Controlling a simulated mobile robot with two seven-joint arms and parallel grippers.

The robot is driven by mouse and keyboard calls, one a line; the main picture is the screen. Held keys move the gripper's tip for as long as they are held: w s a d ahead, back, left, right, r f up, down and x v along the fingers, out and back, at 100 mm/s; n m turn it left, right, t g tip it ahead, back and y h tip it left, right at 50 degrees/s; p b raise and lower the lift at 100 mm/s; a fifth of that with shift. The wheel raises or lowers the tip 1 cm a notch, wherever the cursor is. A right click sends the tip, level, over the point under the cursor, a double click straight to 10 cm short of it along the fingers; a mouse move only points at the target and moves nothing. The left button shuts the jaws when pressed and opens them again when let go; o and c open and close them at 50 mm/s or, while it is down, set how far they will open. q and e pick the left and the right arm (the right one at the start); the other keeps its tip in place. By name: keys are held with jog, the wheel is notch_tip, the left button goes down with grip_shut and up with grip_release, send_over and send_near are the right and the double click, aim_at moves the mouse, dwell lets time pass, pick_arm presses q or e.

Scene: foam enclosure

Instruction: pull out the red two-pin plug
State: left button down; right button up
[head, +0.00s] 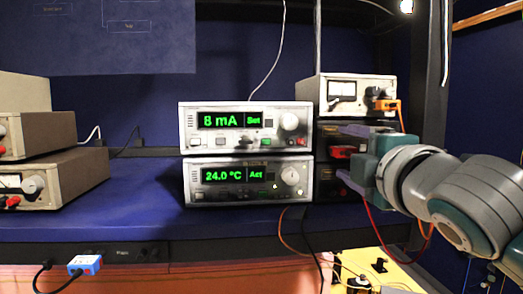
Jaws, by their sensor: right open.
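The red two-pin plug (341,152) shows at the front of a dark instrument (321,133) in the stack right of centre. My right gripper (347,157) comes in from the right and is open. One finger shows above the plug and the other below it, with gaps between. My gripper hides part of the instrument's front and the plug's right side. A red cable (371,218) hangs below my gripper; its upper end is hidden. My left gripper is not in view.
A white meter box (345,88) with an orange plug (384,104) tops the stack. Two display units (246,128) stand left of it on the blue shelf (150,218). Beige instruments (50,178) stand far left. Cables hang over the shelf's front; the shelf between is clear.

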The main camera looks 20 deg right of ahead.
jog(key=shift+p, duration=0.3)
dwell(0.5)
jog(key=shift+c, duration=0.3)
jog(key=c, duration=0.6)
grip_shut()
jog(key=shift+s, duration=0.15)
dwell(0.6)
